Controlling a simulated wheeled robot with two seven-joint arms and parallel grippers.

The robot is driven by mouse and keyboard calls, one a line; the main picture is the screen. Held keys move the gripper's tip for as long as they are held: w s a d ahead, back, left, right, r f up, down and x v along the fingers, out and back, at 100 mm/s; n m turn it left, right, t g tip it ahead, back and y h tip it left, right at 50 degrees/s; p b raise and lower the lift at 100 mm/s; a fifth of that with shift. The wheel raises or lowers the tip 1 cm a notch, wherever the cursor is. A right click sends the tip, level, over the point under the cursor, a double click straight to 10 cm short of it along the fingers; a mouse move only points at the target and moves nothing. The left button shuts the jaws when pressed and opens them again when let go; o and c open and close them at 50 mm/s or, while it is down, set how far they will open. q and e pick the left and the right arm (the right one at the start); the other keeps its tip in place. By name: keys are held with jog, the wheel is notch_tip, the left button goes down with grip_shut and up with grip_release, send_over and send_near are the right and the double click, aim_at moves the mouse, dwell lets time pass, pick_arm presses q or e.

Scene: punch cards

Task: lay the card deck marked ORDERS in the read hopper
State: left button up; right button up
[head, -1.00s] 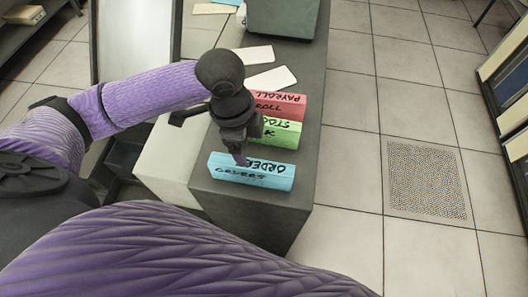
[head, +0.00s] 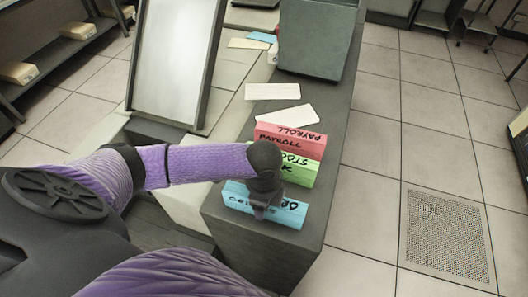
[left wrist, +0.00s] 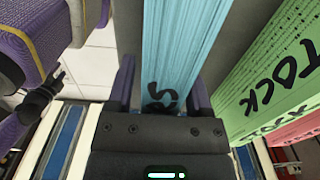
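The blue ORDERS deck (head: 290,214) stands on the near end of the dark counter (head: 335,160). My left gripper (head: 264,208) is down over its middle and hides part of its lettering. In the left wrist view the blue deck (left wrist: 180,45) runs between the two fingers (left wrist: 161,95), a finger on each side. A thin gap seems to show at the left finger, so the gripper looks open around the deck. The right gripper is not in the head view; a dark jointed part of mine at the wrist view's left may be it. I cannot identify the read hopper.
The green STOCK deck (head: 306,173) and red PAYROLL deck (head: 300,142) stand close behind the blue one. White cards (head: 272,91) lie beyond them. A grey-green box-shaped unit (head: 318,38) stands farther back, and a framed tilted panel (head: 175,55) stands left.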

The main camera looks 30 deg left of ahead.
pick_arm(q)
grip_shut()
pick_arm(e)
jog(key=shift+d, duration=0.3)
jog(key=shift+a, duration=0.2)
